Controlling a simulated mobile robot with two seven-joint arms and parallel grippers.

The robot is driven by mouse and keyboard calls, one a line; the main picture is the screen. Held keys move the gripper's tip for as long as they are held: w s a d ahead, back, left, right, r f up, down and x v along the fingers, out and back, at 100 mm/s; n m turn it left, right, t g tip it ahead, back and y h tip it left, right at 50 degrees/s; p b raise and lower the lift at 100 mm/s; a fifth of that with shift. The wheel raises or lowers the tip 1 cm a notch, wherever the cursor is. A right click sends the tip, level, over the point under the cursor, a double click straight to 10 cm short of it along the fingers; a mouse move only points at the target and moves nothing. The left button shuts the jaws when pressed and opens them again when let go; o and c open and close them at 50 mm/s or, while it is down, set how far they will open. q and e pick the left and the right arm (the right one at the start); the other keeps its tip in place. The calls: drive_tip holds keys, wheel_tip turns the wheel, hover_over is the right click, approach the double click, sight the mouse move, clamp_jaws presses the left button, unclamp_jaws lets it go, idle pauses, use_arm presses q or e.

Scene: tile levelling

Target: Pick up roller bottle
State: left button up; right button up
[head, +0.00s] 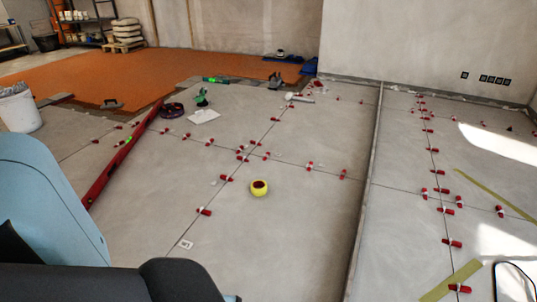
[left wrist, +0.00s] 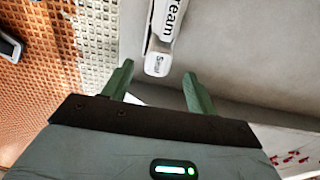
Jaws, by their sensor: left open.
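In the left wrist view, a white bottle-like object (left wrist: 165,35) with dark lettering ending in "ream" runs in from the top edge. I take it to be the roller bottle. Its far part is cut off by the frame, and its labelled white end (left wrist: 157,66) shows between the fingertips. My left gripper (left wrist: 158,70) has two green fingers spread apart, with nothing held between them. I cannot tell how far the bottle is from the tips. In the head view my left arm fills the lower left and its fingers are hidden. I cannot pick out the bottle there, and my right gripper does not show.
A yellow roll (head: 259,192) lies on the tiled floor among several red levelling wedges. A long red level (head: 108,172) lies at the left, by a white bucket (head: 19,112). A dark ring (head: 172,110) and a white sheet (head: 203,117) lie further back. The tiles in front are mostly bare.

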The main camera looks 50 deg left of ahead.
use_arm(q)
wheel_tip(320, 180, down, 2)
drive_tip(key=shift+f+b, duration=0.1)
drive_tip(key=shift+b, duration=0.35)
drive_tip(key=shift+f, duration=0.15)
wheel_tip(320, 180, down, 5)
drive_tip(key=b, duration=0.3)
drive_tip(key=shift+s, duration=0.1)
drive_tip(key=c, duration=1)
drive_tip(key=shift+r, duration=0.3)
drive_tip(key=shift+c, duration=0.2)
